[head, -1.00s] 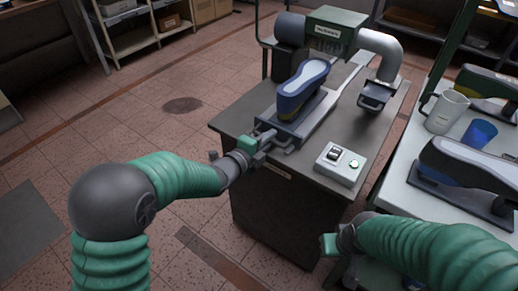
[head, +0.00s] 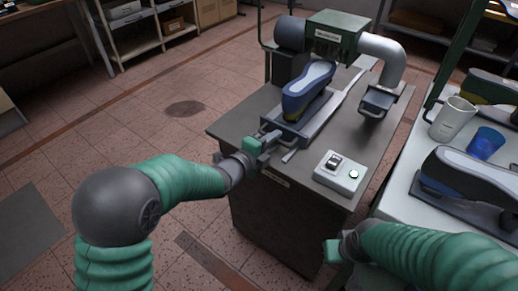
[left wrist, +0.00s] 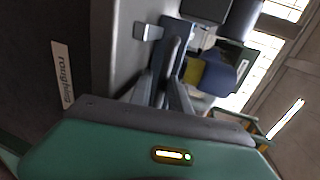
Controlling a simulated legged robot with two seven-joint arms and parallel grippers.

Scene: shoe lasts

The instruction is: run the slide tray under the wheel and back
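The slide tray (head: 292,136) lies on the machine bench with its near end toward the front edge. A blue shoe last with a pale sole (head: 307,88) sits on it, sole up. My left gripper (head: 270,140) is at the near end of the tray and appears closed on its handle. The left wrist view shows the fingers (left wrist: 173,85) reaching to the tray end, with the blue and yellow last beyond. The wheel is not clearly seen; the green machine housing (head: 333,32) stands behind the last. My right gripper (head: 333,250) is low at the front, fingers unclear.
A control box (head: 340,170) with a lit green button is on the bench right of the tray. A grey duct (head: 385,55) bends down at the right. A side table (head: 400,205) holds a white mug (head: 453,118), a blue cup (head: 485,142) and more lasts.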

